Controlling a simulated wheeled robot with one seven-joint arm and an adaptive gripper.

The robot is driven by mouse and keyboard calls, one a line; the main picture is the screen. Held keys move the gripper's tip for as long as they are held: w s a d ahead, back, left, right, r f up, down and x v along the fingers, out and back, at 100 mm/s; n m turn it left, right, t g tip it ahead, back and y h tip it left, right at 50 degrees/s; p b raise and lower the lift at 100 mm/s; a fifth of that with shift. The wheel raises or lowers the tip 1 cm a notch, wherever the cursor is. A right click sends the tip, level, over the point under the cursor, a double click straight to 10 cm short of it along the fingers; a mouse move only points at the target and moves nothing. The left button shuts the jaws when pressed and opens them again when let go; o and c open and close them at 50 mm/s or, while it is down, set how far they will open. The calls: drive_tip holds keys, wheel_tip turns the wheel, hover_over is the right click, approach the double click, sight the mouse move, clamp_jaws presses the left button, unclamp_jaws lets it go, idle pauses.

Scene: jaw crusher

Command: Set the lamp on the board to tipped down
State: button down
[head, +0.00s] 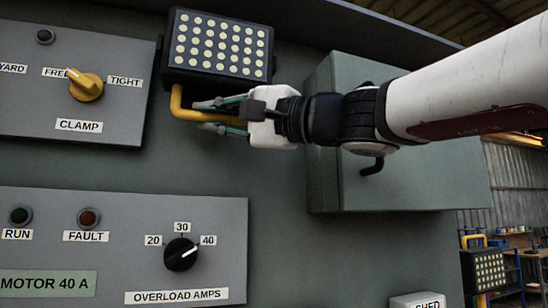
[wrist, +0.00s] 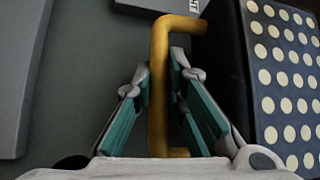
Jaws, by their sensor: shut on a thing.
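The lamp (head: 217,48) is a black box with rows of pale round LEDs, mounted high on the board. Its face points outward toward the head camera; its exact tilt is hard to judge. A yellow bar handle (head: 178,103) hangs below its lower edge. My gripper (head: 205,115) is at this handle, coming from the right, shut on it. In the wrist view, the teal-padded fingers of my gripper (wrist: 163,75) lie on both sides of the yellow handle (wrist: 158,125), with the lamp (wrist: 285,75) at right. The fingertips partly cover the handle in the head view.
A grey box (head: 410,185) juts from the board under my arm. The clamp panel (head: 70,115) with a yellow knob (head: 86,87) is left of the lamp. The overload panel (head: 110,245) with a black dial (head: 181,254) is below. Another lamp (head: 485,270) stands at far right.

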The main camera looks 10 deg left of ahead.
drive_tip(key=shift+w+a+r+n+y+b, duration=0.1)
drive_tip(key=shift+w+a+n+y+b, duration=0.25)
drive_tip(key=shift+b, duration=0.75)
drive_tip(key=shift+w+a+r+n+y+b, duration=0.1)
drive_tip(key=shift+w+r+n+b, duration=0.1)
drive_tip(key=shift+w+b, duration=0.7)
drive_tip(key=shift+w+a+r+n+y+b, duration=0.15)
drive_tip(key=shift+a+n+b, duration=0.1)
drive_tip(key=shift+b, duration=1.1)
drive_tip(key=shift+f, duration=0.1)
drive_tip(key=c, duration=1.6)
unclamp_jaws()
drive_tip(key=shift+s, duration=0.1)
